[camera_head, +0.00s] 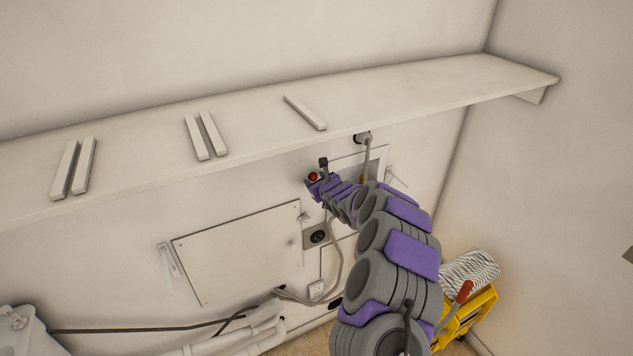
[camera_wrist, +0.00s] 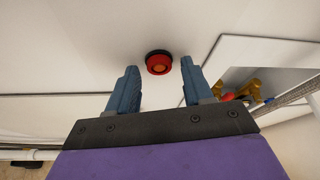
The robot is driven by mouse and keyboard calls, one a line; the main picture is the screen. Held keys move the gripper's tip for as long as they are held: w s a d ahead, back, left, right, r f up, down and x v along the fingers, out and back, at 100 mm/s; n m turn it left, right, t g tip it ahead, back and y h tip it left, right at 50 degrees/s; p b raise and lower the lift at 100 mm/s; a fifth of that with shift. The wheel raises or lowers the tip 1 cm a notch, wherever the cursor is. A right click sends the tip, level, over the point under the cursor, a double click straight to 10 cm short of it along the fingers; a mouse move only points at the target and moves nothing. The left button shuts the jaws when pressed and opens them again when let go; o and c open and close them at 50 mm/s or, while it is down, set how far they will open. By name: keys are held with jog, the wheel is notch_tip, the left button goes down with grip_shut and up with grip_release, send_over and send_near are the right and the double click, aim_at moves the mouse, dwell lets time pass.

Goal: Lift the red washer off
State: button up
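The red washer (camera_wrist: 159,63) shows in the wrist view as a red ring with an orange-brown centre and a dark rim behind it, on a white wall. It sits ahead of the fingertips, and the gap between the fingers lines up with it. My gripper (camera_wrist: 159,78) is open, with its two blue-grey fingers apart and nothing between them. In the head view the red washer (camera_head: 312,177) is a small red spot beside the end of my arm. My gripper (camera_head: 318,172) is close to the wall there, and its fingers partly hide the washer's surroundings.
A white shelf (camera_head: 380,97) with several white strips runs above my arm. An open recess (camera_wrist: 262,80) with brass fittings is to the right. A yellow mop wringer (camera_head: 470,318) stands at lower right.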

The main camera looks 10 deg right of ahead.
grip_shut()
dwell(0.7)
jog(key=shift+s+d+b, duration=0.15)
jog(key=shift+s+b, duration=0.15)
jog(key=shift+b, duration=0.55)
jog(key=shift+s+d+b, duration=0.1)
jog(key=shift+s+b, duration=0.2)
jog(key=shift+b, duration=0.25)
jog(key=shift+s+b, duration=0.45)
jog(key=shift+b, duration=0.3)
jog(key=shift+s+d+b, duration=0.3)
jog(key=shift+b, duration=0.85)
jog(key=shift+s+d+b, duration=0.2)
jog(key=shift+s+b, duration=0.5)
jog(key=shift+b, duration=1.2)
